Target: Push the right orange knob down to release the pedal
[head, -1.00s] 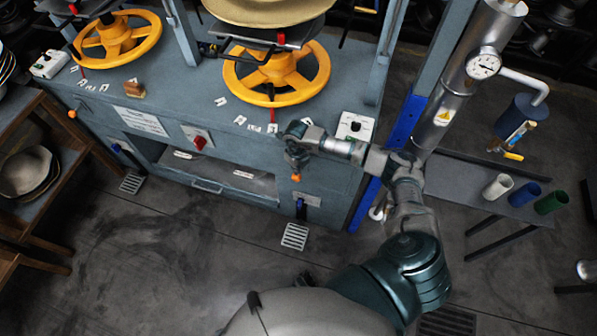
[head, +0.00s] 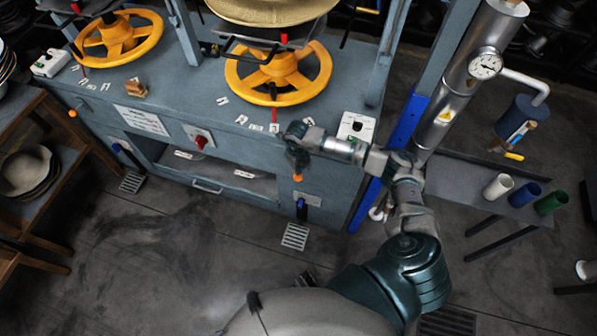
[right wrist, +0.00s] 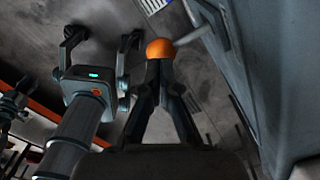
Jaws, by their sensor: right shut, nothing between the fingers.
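The right orange knob (head: 297,178) is on the front of the blue-grey press, just below my right gripper (head: 298,168). In the right wrist view the orange knob (right wrist: 160,48) is a round ball at the tips of my right gripper (right wrist: 160,65). That gripper is shut and empty, its tips against or very close to the ball; I cannot tell if they touch. My left gripper (right wrist: 100,45) shows in the right wrist view with its fingers spread, empty and away from the knob. A blue-handled lever (head: 301,208), perhaps the pedal's, sits below the right knob.
Another orange knob (head: 72,114) is at the press's left. Yellow handwheels (head: 310,75) and a white switch box (head: 356,127) are on top. A blue upright (head: 405,120) and a steel cylinder (head: 447,100) stand at right.

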